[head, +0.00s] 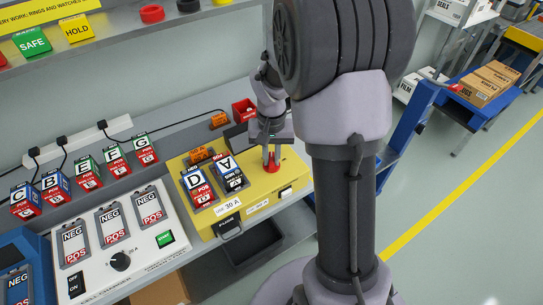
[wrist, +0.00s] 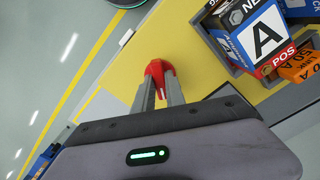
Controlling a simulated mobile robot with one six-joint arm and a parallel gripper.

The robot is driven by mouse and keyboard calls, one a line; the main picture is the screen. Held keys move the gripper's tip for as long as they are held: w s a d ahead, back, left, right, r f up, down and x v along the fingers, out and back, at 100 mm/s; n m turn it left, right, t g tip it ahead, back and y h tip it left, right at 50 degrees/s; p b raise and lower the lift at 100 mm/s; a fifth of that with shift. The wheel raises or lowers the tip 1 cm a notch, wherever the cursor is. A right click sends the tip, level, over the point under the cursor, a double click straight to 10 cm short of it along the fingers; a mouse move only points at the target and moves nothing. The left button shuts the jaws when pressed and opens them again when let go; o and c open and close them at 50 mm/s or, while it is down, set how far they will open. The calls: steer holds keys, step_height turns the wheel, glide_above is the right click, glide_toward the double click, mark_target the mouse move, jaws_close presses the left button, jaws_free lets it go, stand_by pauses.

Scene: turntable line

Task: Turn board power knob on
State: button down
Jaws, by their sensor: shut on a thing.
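The yellow board (head: 240,216) lies on the bench, and it also shows in the wrist view (wrist: 185,45). A red knob (head: 271,165) stands on its upper right part. My gripper (head: 268,155) points down at the knob. In the wrist view my gripper (wrist: 160,85) is shut on the red knob (wrist: 157,68), with one finger on each side of it. The fingers hide part of the knob, and I cannot read its on or off position.
A white charger panel (head: 120,243) with several slots lies further left. Several lettered cells (head: 88,173) stand behind it.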

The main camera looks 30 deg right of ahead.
mark_target(271, 159)
steer(key=m, duration=0.5)
steer(key=m+b, duration=0.1)
steer(key=m, duration=0.5)
steer(key=shift+m+b, duration=0.3)
stand_by(0.4)
steer(key=c, duration=1.4)
jaws_free()
step_height(271, 159, up, 17)
steer(key=p, duration=0.7)
steer(key=shift+r, duration=0.2)
